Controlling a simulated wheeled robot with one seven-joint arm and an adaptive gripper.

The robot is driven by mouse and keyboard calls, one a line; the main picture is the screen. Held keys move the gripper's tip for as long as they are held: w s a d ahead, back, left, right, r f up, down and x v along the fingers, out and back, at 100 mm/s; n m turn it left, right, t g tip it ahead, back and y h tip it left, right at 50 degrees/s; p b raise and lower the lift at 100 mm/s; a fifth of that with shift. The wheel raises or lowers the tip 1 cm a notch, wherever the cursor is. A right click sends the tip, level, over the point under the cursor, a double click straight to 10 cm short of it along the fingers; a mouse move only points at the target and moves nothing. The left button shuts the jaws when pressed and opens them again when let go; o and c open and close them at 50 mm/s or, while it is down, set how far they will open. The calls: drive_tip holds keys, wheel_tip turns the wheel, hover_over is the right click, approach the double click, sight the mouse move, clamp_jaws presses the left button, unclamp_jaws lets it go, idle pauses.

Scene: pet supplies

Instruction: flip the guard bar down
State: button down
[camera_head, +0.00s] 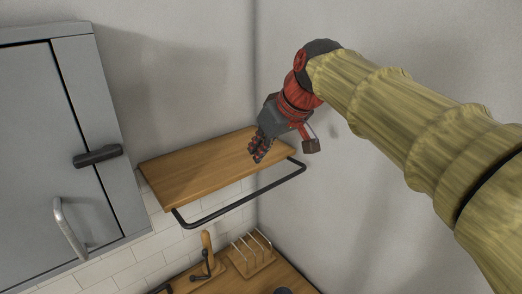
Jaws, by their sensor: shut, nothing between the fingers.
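The guard bar (245,201) is a thin black bar along the front of the wooden shelf (190,169). Its two ends bend back to the shelf's left and right front corners, and its long rail stands out in front of and appears slightly below the shelf's edge. My gripper (257,157) is shut and empty. It points downward over the right part of the shelf, behind the bar's rail in the picture and apart from it. I cannot tell whether its fingertips touch the shelf board.
A grey cabinet (40,150) with a black latch (98,156) and a metal handle (69,228) stands at the left. Below the shelf, a wooden counter (292,273) holds a rack (250,256) and a wooden stand (207,258). A grey wall rises close on the right.

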wheel_tip(320, 180, down, 9)
drive_tip(key=w+p, duration=0.1)
drive_tip(key=shift+a+p, duration=0.35)
drive_tip(key=shift+a, duration=0.1)
drive_tip(key=shift+r, duration=0.15)
drive_tip(key=b, duration=0.3)
drive_tip(key=f+t+b, duration=0.1)
drive_tip(key=b, duration=0.2)
drive_tip(key=shift+s+d+f+y+b, duration=0.15)
drive_tip(key=shift+f+y+b, duration=0.15)
drive_tip(key=shift+b, duration=0.05)
drive_tip(key=shift+f+b, duration=0.1)
drive_tip(key=shift+b, duration=0.5)
